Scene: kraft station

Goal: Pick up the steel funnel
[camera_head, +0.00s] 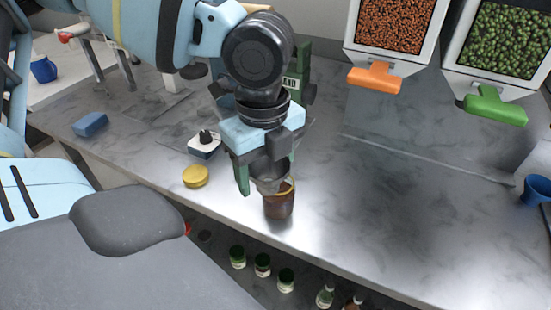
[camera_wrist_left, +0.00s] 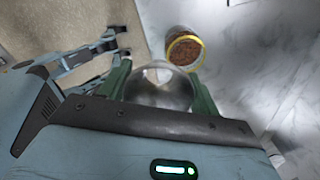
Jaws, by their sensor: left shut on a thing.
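The steel funnel (camera_head: 268,180) is a grey metal cone held between the fingers of my left gripper (camera_head: 262,175). In the left wrist view the funnel (camera_wrist_left: 160,88) sits between the two green fingers of the left gripper (camera_wrist_left: 162,90), with its wide bowl facing the camera. In the head view it is just above and partly in front of a glass jar (camera_head: 279,204) with brown contents. In the left wrist view this jar (camera_wrist_left: 185,50) has a yellow rim and stands beyond the funnel. Whether funnel and jar touch is unclear. My right gripper is not in view.
A yellow lid (camera_head: 195,176), a small white-and-blue container (camera_head: 205,145) and a blue block (camera_head: 90,124) are on the grey marbled counter (camera_head: 390,220). Two dispensers with orange (camera_head: 374,77) and green (camera_head: 495,106) spouts stand behind. A blue cup (camera_head: 537,190) is at right. Several jars stand below the front edge.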

